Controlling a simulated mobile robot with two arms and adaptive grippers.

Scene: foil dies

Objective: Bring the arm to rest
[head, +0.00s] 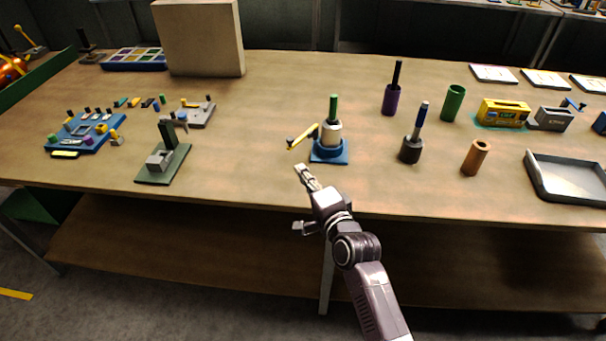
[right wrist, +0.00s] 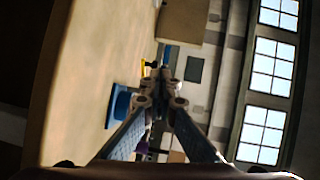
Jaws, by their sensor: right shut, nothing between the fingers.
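My right gripper (head: 305,176) is shut and empty near the table's front edge, in front of a blue-based press. Its closed fingers also show in the right wrist view (right wrist: 168,92). The press has a blue base (head: 329,156), a pale metal body (head: 331,133), a green upright piece (head: 333,108) on top and a yellow lever (head: 303,137) pointing left. The gripper is apart from the press in the head view. In the right wrist view a blue part (right wrist: 119,105) shows left of the fingers. My left gripper does not show.
To the right stand a purple holder (head: 391,99), a dark holder (head: 411,150), a green cylinder (head: 453,103), a brown cylinder (head: 475,157) and a grey tray (head: 570,177). To the left are a small grey-green stand (head: 163,165) and a blue board (head: 84,133). The front edge between stand and press is clear.

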